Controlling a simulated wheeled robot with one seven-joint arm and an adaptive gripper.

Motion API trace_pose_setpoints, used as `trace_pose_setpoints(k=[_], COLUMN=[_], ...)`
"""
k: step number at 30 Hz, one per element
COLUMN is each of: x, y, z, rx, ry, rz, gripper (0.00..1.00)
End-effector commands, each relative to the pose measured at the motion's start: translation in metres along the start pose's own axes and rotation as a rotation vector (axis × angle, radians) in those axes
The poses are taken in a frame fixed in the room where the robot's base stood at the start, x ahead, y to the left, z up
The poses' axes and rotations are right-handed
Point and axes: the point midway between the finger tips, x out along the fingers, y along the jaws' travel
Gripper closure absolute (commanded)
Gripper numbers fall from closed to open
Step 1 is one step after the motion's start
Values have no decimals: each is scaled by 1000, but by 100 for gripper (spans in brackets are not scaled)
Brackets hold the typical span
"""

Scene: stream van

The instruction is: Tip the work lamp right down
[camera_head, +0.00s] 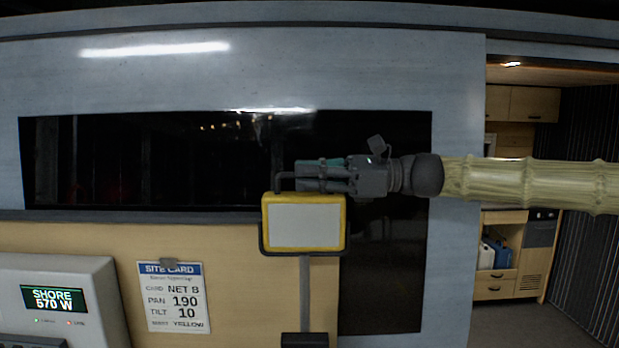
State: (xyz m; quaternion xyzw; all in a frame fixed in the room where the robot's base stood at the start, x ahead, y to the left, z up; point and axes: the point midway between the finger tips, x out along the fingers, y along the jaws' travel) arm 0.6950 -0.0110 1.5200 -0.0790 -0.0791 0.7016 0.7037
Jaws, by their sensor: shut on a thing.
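The work lamp (304,222) has a yellow frame around a pale rectangular panel and stands upright on a grey post in the middle of the head view. The panel faces me. A dark handle (279,184) rises from its top left and a dark bracket runs around its lower half. My gripper (297,176) comes in from the right, level, just above the lamp's top edge. Its fingers are shut on the lamp's handle at their left end. The exact contact is partly hidden by the fingers.
A site card (174,297) hangs on the wooden panel at lower left, reading PAN 190, TILT 10. A grey power unit (60,300) showing SHORE 570 W stands left of it. A dark window (150,160) lies behind. Cabinets (520,103) stand at right.

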Motion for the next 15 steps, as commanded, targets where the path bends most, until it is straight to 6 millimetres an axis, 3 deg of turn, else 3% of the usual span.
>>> trace_pose_setpoints(k=[15], x=[0], y=[35], z=[-8], rx=[-366], ry=[0], rz=[0], gripper=[100])
